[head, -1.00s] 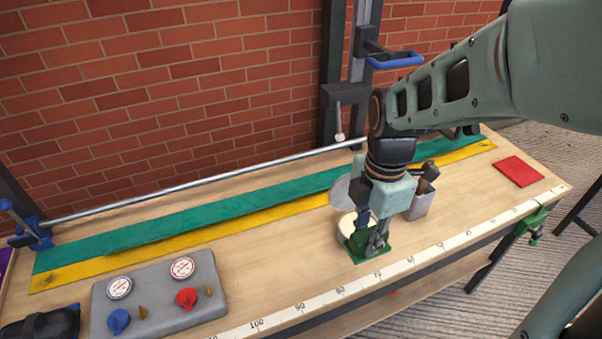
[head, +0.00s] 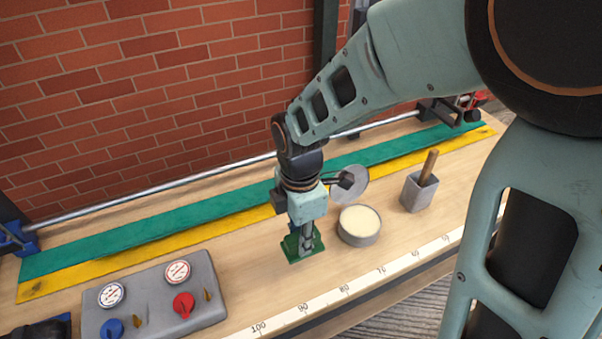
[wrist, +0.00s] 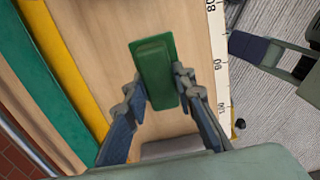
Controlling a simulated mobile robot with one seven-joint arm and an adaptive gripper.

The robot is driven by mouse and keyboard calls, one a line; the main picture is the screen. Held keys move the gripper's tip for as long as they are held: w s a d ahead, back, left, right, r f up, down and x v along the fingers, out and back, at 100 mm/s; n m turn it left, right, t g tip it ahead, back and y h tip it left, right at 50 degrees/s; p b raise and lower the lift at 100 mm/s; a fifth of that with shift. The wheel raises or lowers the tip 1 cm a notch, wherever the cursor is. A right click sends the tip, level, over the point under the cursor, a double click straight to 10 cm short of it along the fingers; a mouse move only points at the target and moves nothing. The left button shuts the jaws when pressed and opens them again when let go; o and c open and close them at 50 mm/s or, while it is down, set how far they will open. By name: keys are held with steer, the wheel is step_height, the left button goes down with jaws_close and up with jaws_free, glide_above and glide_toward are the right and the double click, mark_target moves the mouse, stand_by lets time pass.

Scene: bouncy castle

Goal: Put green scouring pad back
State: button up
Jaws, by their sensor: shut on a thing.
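The green scouring pad (head: 290,248) is a dark green block, gripped between the fingers of my gripper (head: 306,238). In the wrist view the pad (wrist: 153,60) lies lengthwise between the two fingertips, its far end sticking out beyond them. My gripper points down over the bench, left of the round tin. The pad is at or just above the bare wood; I cannot tell whether it touches.
A round tin (head: 359,237) with pale contents and a raised lid (head: 352,185) stands right of the pad. A grey cup (head: 415,192) holds a wooden handle. A grey knob panel (head: 205,317) lies left. A measuring strip (head: 362,285) runs along the front edge.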

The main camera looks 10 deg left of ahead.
mark_target(288, 253)
steer(key=a+f, duration=0.2)
steer(key=shift+s+a+f, duration=0.1)
steer(key=shift+f, duration=0.3)
steer(key=shift+a+f+b, duration=0.2)
steer(key=shift+f+b, duration=0.2)
steer(key=shift+f, duration=1.3)
steer(key=shift+f, duration=0.1)
steer(key=o, duration=1.1)
step_height(288, 253, up, 12)
steer(key=shift+r+p, duration=0.15)
steer(key=shift+p, duration=0.8)
